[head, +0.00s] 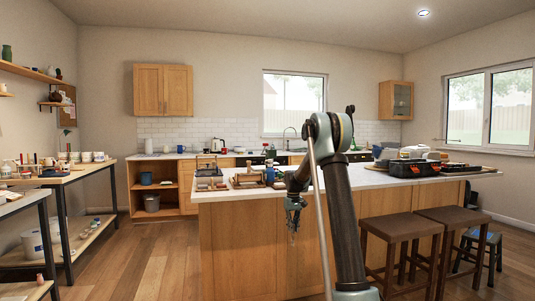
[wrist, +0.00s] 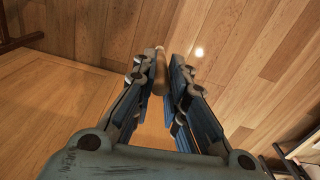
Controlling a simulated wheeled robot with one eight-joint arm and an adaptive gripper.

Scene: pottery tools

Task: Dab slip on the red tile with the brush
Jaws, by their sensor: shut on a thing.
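My gripper (head: 295,205) hangs in front of the island's wooden side, below the counter top. In the wrist view, my gripper (wrist: 160,64) is closed around a slim tan wooden rod (wrist: 160,80), which looks like the brush handle. Its bristle end cannot be made out. Small reddish and pale blocks or tiles (head: 205,186) lie at the left end of the island top. They are too small to tell which is the red tile. A slip container cannot be picked out for sure.
The island (head: 240,245) has a pale counter with a wooden rack (head: 248,181) and, at right, a black and orange toolbox (head: 413,167). Two brown stools (head: 400,228) stand at its right front. A work table (head: 62,178) with pots is at left. Floor between them is clear.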

